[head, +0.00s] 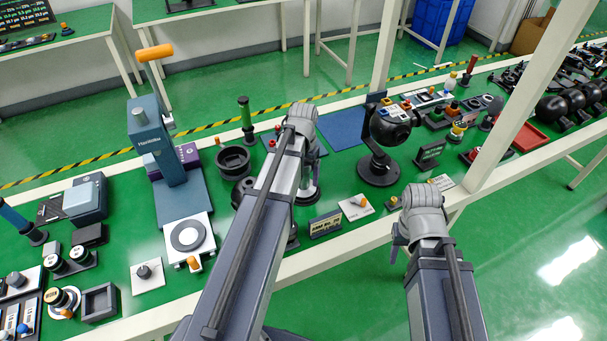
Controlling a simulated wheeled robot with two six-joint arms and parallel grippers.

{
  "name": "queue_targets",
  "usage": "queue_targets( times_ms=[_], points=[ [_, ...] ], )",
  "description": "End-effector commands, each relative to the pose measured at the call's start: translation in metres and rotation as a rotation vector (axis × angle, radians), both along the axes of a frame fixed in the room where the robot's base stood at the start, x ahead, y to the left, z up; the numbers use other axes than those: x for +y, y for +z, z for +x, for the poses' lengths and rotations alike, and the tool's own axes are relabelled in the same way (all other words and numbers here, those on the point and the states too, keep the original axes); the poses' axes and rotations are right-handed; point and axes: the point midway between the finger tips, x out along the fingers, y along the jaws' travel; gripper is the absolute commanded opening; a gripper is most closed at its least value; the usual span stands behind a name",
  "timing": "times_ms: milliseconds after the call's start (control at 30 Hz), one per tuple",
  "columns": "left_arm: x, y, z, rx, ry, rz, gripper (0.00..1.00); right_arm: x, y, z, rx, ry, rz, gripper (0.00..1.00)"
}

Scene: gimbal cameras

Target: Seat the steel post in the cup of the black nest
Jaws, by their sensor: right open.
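A round black cup-shaped part (233,159) stands on the green bench left of my left arm, and a square black open block (99,302) lies at the front left. I cannot tell which one is the black nest.
A blue press-like stand (158,145) rises at the left. A black round device on a stand (380,150) is right of centre, near a blue mat (343,128). A white upright (520,100) crosses the right side. Many small parts crowd the bench.

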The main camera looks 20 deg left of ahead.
Motion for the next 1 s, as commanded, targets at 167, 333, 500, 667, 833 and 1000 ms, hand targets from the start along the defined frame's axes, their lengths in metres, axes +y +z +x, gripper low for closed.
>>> queue_targets(
  times_ms=[167, 333, 500, 667, 833, 1000],
  points=[
    [0.000, 0.001, 0.000, 0.000, 0.000, 0.000, 1.00, 0.000, 0.001, 0.000, 0.000, 0.000, 0.000, 0.50],
    [0.000, 0.001, 0.000, 0.000, 0.000, 0.000, 1.00, 0.000, 0.001, 0.000, 0.000, 0.000, 0.000, 0.50],
    [0.000, 0.006, 0.000, 0.000, 0.000, 0.000, 1.00, 0.000, 0.006, 0.000, 0.000, 0.000, 0.000, 0.50],
    [0.000, 0.019, 0.000, 0.000, 0.000, 0.000, 1.00, 0.000, 0.019, 0.000, 0.000, 0.000, 0.000, 0.50],
    [0.000, 0.041, 0.000, 0.000, 0.000, 0.000, 1.00, 0.000, 0.041, 0.000, 0.000, 0.000, 0.000, 0.50],
    [0.000, 0.064, 0.000, 0.000, 0.000, 0.000, 1.00, 0.000, 0.064, 0.000, 0.000, 0.000, 0.000, 0.50]
  ],
)
